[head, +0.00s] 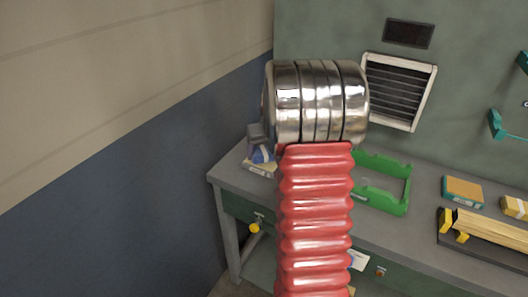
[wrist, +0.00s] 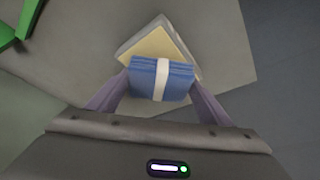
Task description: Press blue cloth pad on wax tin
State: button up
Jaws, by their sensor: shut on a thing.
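The blue cloth pad (wrist: 146,84) with a white band is held between the two fingers of my gripper (wrist: 160,80) in the wrist view. The wax tin (wrist: 155,46), square with a pale yellow top and a grey rim, lies just beyond and under the pad, partly hidden by it. In the head view the blue pad (head: 261,154) shows small at the left end of the bench, directly over the pale tin (head: 260,168). My arm hides part of that spot. I cannot tell whether pad and tin touch.
The grey bench (head: 392,228) stands against the green wall. A green holder (head: 398,203) is right of my arm, with a teal-edged block (head: 462,191) and a rack of wooden sticks (head: 490,232) farther right. Bare bench surrounds the tin; the bench edge is close by.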

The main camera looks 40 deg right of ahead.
aim_at(264, 152)
jog(key=shift+f, duration=0.55)
dwell(1.7)
jog(key=shift+r, duration=3.6)
jog(key=w+a+f+n, duration=0.1)
jog(key=a+f, duration=0.2)
jog(key=a, duration=0.9)
jog(key=w+a+f+n+y, duration=0.1)
jog(key=a+f+n, duration=0.1)
jog(key=a, duration=1)
jog(key=w+a+f+n, duration=0.1)
jog(key=a+f, duration=0.4)
jog(key=a, duration=0.8)
jog(key=shift+n+t+y, duration=0.3)
jog(key=shift+n+y, duration=0.1)
jog(key=shift+n, duration=0.1)
